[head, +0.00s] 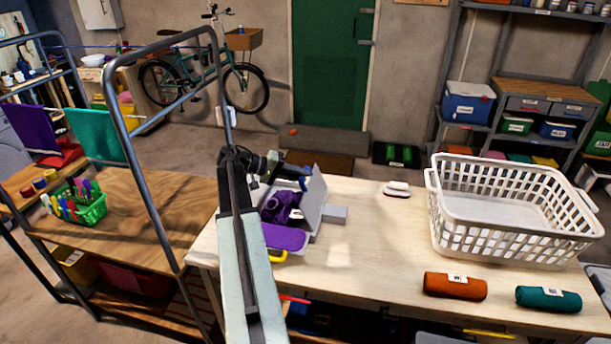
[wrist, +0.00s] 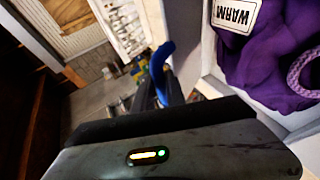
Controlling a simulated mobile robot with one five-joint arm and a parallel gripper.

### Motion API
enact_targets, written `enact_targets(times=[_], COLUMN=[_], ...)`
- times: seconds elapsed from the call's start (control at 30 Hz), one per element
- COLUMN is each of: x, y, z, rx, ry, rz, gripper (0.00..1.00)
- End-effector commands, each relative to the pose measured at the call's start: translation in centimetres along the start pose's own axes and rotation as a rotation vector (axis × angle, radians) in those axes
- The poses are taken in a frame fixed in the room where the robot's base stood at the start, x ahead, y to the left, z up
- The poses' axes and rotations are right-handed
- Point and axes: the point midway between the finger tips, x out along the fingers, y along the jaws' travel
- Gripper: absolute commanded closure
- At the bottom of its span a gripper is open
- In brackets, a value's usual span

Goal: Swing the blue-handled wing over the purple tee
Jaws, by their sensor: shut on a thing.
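The purple tee (head: 282,207) lies bunched on a grey folding board on the pale table. It also shows in the wrist view (wrist: 270,60), with a white WARM label. A grey wing (head: 314,207) stands raised at the tee's right side. My gripper (head: 296,177) is at the wing's upper far end, shut on the blue handle (wrist: 160,62), whose curved end shows past my fingers in the wrist view. A flat purple part (head: 285,238) lies at the near side by a yellow handle (head: 278,257). My arm hides the board's left side.
A small grey block (head: 335,215) is right of the wing. A white basket (head: 510,215), an orange roll (head: 455,286) and a teal roll (head: 548,299) sit farther right. A metal rack frame (head: 150,150) stands close on the left. The table's middle is clear.

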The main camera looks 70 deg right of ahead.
Motion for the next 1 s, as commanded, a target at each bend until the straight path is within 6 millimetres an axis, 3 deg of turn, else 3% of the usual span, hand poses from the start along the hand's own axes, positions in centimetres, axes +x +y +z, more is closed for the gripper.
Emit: enact_targets(times=[0.2, 0.7, 0.73, 0.77, 1.0], x=[-0.36, -0.61, -0.61, -0.62, -0.76], y=[-1.11, -1.23, -1.23, -1.23, -1.17], z=[-0.17, -0.22, -0.22, -0.22, -0.25], rx=[0.001, 0.0, 0.0, 0.0, -0.001], ry=[-0.001, 0.0, 0.0, 0.0, 0.002], rz=[-0.011, -0.011, -0.011, -0.011, -0.008], gripper=[1.0, 1.0, 0.79, 0.75, 0.75])
